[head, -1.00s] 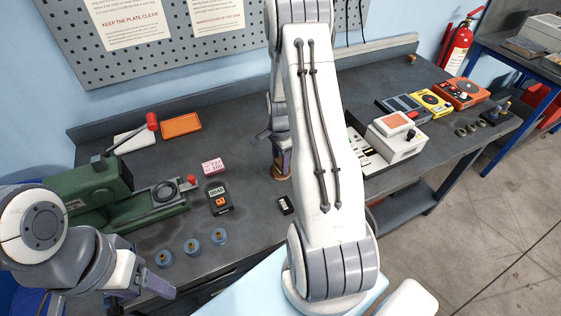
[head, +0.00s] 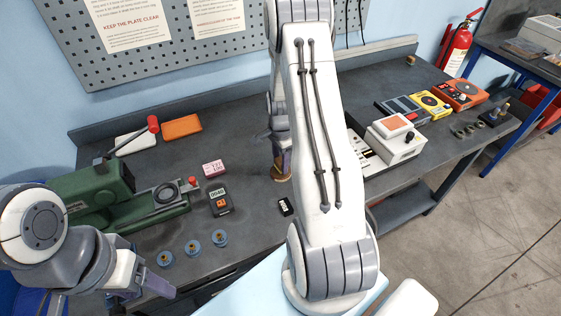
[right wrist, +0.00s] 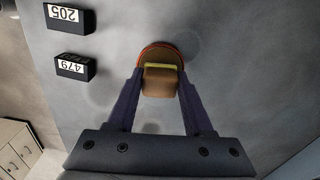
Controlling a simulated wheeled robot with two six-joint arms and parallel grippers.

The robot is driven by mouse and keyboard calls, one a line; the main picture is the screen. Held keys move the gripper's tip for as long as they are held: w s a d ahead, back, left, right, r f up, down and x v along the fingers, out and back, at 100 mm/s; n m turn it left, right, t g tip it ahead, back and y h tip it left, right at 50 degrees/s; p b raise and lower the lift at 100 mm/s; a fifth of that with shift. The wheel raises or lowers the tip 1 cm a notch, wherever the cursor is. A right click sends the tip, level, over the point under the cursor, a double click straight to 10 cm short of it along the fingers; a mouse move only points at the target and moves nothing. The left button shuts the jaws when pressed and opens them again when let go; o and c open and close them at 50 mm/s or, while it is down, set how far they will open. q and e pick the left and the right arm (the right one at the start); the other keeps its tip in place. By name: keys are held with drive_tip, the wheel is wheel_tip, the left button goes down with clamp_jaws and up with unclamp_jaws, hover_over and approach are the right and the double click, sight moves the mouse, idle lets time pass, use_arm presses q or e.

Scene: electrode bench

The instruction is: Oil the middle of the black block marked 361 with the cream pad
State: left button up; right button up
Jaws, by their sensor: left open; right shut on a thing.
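My right gripper (right wrist: 158,110) is shut on a tan-brown block with a pale yellow edge, which looks like the cream pad (right wrist: 160,82). The pad is over or in a round orange-rimmed dish (right wrist: 160,48); I cannot tell whether it touches. In the head view the right gripper (head: 281,160) points down at this dish (head: 281,176). The right wrist view shows black blocks marked 205 (right wrist: 69,18) and 479 (right wrist: 75,67). A small black block (head: 285,206) shows in the head view, its label unreadable. I see no readable 361. My left gripper (head: 150,288) is open and empty at the lower left.
A green machine (head: 90,195), a meter (head: 219,200), a pink box (head: 213,168) and blue round pieces (head: 192,247) stand at the left. A white device (head: 397,138) and coloured boxes (head: 462,95) stand at the right. My right arm hides the table's middle.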

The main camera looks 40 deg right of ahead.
sight(280, 160)
drive_tip(key=shift+r+p, duration=2.05)
drive_tip(key=shift+r, duration=0.9)
